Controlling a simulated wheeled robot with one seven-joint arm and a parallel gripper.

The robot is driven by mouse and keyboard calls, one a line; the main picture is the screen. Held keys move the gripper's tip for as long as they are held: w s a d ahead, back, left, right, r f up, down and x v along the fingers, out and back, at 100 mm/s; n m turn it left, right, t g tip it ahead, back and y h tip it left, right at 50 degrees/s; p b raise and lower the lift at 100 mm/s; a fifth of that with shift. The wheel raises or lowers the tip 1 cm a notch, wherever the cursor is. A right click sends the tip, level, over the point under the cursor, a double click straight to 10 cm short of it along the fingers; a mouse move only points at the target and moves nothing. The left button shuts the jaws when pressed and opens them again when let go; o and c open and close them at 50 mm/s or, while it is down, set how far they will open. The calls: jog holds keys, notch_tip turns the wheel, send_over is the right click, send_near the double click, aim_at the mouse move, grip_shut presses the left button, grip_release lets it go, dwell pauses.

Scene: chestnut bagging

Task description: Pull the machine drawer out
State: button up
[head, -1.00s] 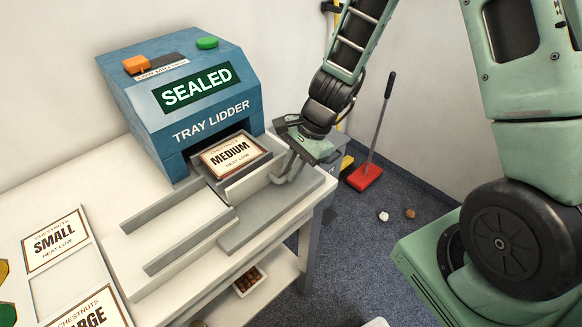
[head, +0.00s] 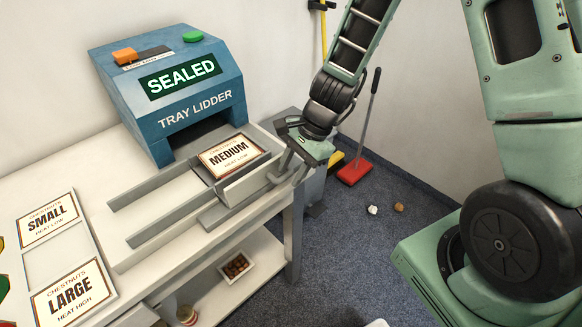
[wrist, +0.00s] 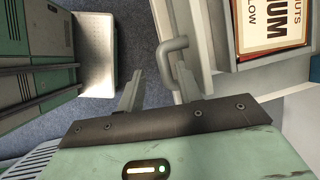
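The blue tray lidder (head: 178,85) stands on the white table, its screen reading SEALED. Its grey drawer (head: 247,182) is out in front of the opening and carries a tray with a MEDIUM label (head: 229,156). The drawer's front and bent handle (wrist: 172,65) show in the wrist view, with part of the label (wrist: 275,25). My gripper (head: 282,168) is at the drawer's front. In the wrist view my gripper's fingers (wrist: 158,88) are apart, with the handle by the right finger. I cannot tell exactly where they touch.
SMALL (head: 47,219) and LARGE (head: 70,292) lids lie at the table's left. A bin of chestnuts (head: 237,267) sits on the lower shelf.

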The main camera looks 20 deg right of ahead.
jog(key=shift+w+r, duration=0.1)
jog(key=shift+r, duration=0.1)
jog(key=p+v, duration=0.2)
jog(key=v, duration=1.5)
jog(key=shift+d, duration=0.1)
jog(key=s+a+r+n+h, duration=0.1)
jog(key=s+a+n+h, duration=0.1)
jog(key=s+a+n, duration=0.5)
jog(key=s+a+r+n+h, duration=0.1)
jog(key=s+a+n+h, duration=0.1)
jog(key=s+a+n, duration=0.5)
jog(key=s+n, duration=0.5)
jog(key=n, duration=0.3)
jog(key=shift+s+a, duration=0.35)
jog(key=shift+s, duration=0.05)
